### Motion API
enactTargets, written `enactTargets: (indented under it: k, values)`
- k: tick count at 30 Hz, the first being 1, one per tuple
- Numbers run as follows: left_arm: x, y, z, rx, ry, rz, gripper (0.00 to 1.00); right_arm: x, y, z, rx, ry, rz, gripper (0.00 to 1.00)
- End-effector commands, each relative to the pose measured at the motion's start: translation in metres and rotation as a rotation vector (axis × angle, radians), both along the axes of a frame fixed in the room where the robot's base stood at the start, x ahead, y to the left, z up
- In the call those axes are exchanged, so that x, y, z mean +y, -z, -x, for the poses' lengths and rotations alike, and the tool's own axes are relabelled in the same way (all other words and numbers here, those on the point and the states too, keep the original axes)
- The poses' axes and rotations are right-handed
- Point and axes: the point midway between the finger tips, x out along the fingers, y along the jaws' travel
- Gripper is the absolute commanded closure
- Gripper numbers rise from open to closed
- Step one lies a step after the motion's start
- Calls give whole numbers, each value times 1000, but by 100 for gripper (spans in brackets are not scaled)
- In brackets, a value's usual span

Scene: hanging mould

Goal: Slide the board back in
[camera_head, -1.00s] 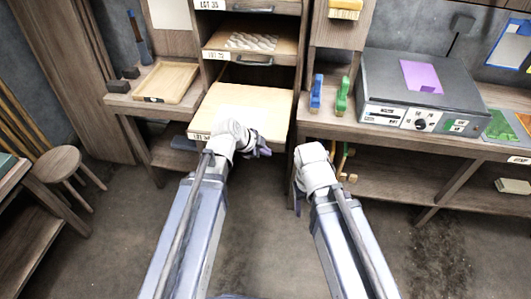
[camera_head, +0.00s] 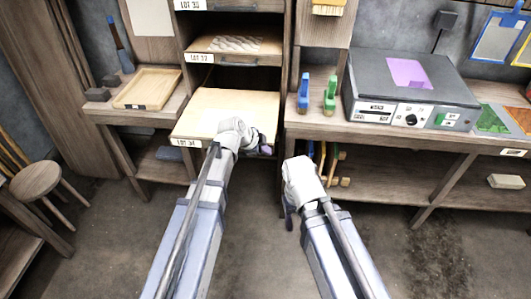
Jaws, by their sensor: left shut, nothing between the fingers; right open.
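The board (camera_head: 236,108) is a pale wooden sheet that sticks out of the rack below the LOT 32 shelf. Its front edge bears a LOT 34 label (camera_head: 187,143). My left gripper (camera_head: 264,148) is shut and empty at the board's front edge, towards its right corner. My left wrist hides part of that edge, and I cannot tell whether the fingers touch it. My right gripper (camera_head: 289,212) is lower and to the right, apart from the board, in front of the right bench. It is open, with its fingers mostly hidden behind the wrist.
Above is the LOT 32 shelf (camera_head: 203,58) with a handle. A wooden tray (camera_head: 148,88) lies on the left bench. The right bench holds a blue clamp (camera_head: 303,92), a green clamp (camera_head: 329,95) and a grey machine (camera_head: 410,88). A stool (camera_head: 37,181) stands left. The floor between is clear.

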Motion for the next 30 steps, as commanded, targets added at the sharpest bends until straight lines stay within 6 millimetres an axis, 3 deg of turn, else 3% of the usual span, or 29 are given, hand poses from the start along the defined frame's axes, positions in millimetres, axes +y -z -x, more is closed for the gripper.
enactTargets:
  k: [6,11,24,30]
  values:
    - [0,0,-4,0,0,0,100,0,0,0,0,0,0,38]
    - [-1,0,-30,-1,0,0,100,0,0,0,0,0,0,38]
    - [-6,0,-170,-1,0,0,100,0,0,0,0,0,0,38]
    - [-8,0,-224,-1,0,0,100,0,0,0,0,0,0,38]
